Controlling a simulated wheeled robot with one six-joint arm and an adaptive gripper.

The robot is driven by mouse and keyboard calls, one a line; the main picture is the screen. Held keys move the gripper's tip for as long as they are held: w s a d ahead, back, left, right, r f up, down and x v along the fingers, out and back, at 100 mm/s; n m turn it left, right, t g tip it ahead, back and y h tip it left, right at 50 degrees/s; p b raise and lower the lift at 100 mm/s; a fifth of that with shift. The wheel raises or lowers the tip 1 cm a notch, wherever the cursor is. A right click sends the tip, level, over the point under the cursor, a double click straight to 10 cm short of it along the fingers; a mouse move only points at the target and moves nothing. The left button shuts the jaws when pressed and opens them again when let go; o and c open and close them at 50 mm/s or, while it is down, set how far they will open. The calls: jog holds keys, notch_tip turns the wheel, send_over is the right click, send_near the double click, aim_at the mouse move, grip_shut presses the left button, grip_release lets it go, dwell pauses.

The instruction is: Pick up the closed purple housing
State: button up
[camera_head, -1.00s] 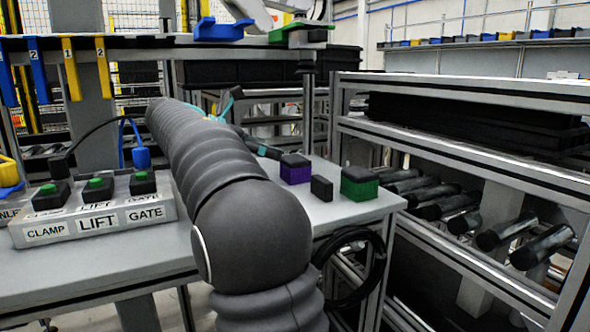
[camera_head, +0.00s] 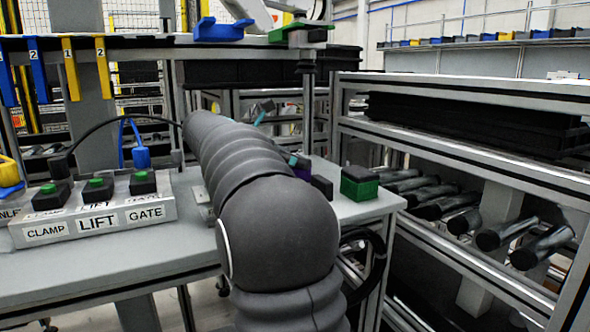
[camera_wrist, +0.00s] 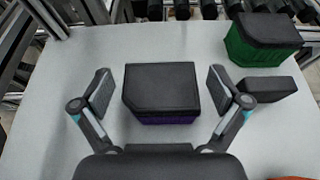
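The closed purple housing, with a black lid over a purple base (camera_wrist: 165,118), sits on the grey table between my open fingers in the wrist view. My gripper (camera_wrist: 160,92) has one pad on each side of the housing, with a visible gap on both sides. In the head view my arm hides most of the purple housing (camera_head: 302,174); only a small part of it shows, and my gripper is mostly hidden too.
A green housing with a black lid (camera_head: 359,183) stands to the right on the table. A small black block (camera_wrist: 268,89) lies close beside my right finger. A control box labelled CLAMP, LIFT, GATE (camera_head: 95,215) stands at the left. The table's edge is close by.

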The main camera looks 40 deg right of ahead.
jog(key=c, duration=1)
jog(key=shift+r, duration=0.15)
